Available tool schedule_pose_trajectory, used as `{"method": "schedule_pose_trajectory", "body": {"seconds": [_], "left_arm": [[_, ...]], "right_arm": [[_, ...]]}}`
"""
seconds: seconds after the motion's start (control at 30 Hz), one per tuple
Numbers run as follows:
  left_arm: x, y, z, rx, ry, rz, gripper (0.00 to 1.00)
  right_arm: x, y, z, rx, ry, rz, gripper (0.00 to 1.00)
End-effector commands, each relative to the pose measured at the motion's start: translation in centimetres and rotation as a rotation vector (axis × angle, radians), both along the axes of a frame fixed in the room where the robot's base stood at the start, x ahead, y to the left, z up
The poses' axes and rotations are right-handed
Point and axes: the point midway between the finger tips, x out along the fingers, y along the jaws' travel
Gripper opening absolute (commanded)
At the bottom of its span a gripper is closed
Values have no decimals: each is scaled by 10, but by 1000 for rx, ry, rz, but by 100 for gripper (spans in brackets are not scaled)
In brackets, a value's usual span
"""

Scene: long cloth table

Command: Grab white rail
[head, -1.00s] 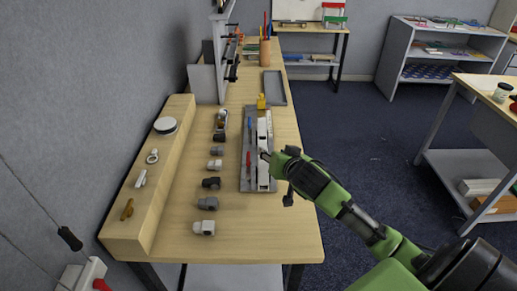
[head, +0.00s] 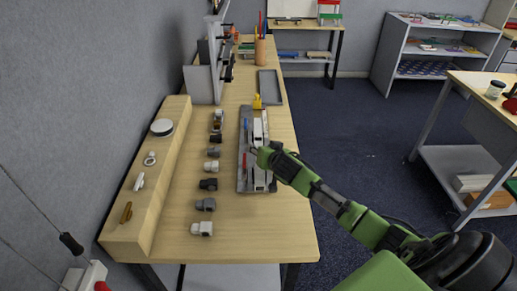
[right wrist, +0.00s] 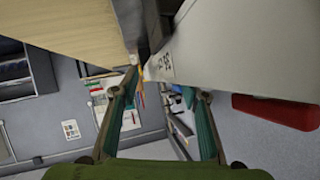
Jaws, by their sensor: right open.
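The white rail (head: 258,132) lies lengthwise on a grey tray (head: 242,183) near the table's right edge. My right gripper (head: 256,152) is over the rail and hides part of its middle. In the right wrist view the two fingers of my right gripper (right wrist: 166,82) are apart. A large pale surface with dark printed marks, which looks like the white rail (right wrist: 225,45), fills the upper right and reaches the fingertips. I cannot tell whether it lies between the fingers. My left gripper is not in view.
Red and blue tools lie beside the rail on the tray. A row of grey, white and black fittings (head: 206,204) stands to its left. A yellow object (head: 257,102) and an empty grey tray (head: 270,86) are behind. The table's near right corner is clear.

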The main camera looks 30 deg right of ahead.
Motion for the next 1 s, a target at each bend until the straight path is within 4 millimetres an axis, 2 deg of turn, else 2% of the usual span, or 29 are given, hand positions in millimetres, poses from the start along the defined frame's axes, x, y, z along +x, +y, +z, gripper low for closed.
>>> {"method": "schedule_pose_trajectory", "body": {"seconds": [0.3,0.33,0.47,0.5,1.0], "left_arm": [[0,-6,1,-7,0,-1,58],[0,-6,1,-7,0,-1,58],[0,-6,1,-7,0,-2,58],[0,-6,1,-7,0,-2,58],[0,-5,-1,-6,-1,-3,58]], "right_arm": [[4,-1,-2,0,0,0,41],[4,-1,-2,0,0,0,38],[3,-1,-2,0,1,-1,5],[3,-1,-3,-1,2,-1,0],[3,-3,-2,-4,4,-2,0]]}}
